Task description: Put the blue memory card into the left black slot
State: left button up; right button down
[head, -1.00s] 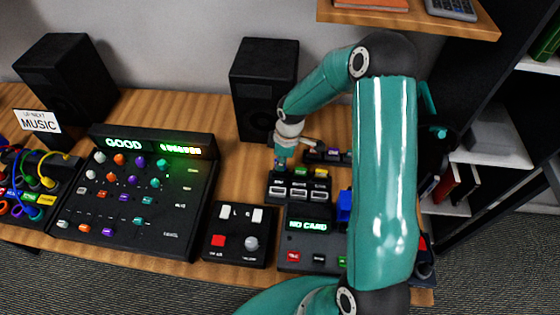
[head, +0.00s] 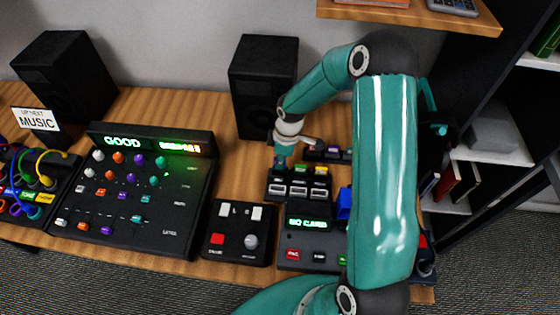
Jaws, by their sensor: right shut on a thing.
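My right gripper (head: 280,163) points down at the back left of a black card rack (head: 271,197). It is shut on a small bluish thing that looks like the blue memory card; the jaws hide most of it. I cannot tell whether the card touches the rack. Pale-framed labels run along the rack's front. Which opening is the left black slot is not clear. My left gripper is not in view.
A black device reading "NO CARD" (head: 308,223) stands in front of the rack. A blue object (head: 344,204) is partly hidden by my right arm. A button box (head: 237,232), a mixer (head: 130,195) and a speaker (head: 262,88) stand nearby. Bare wood shows left of the rack.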

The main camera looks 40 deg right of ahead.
jog(key=shift+f+b, duration=0.2)
jog(key=shift+b, duration=0.2)
dwell(0.9)
jog(key=shift+f+b, duration=0.45)
jog(key=shift+f, duration=0.05)
jog(key=shift+f+b, duration=0.4)
jog(key=shift+b, duration=0.05)
jog(key=shift+f+b, duration=0.85)
jog(key=shift+f, duration=0.05)
dwell(0.5)
jog(key=c, duration=0.7)
grip_release()
jog(key=shift+r, duration=0.1)
jog(key=shift+r+p, duration=2.7)
jog(key=shift+r, duration=0.95)
jog(key=shift+w, duration=0.1)
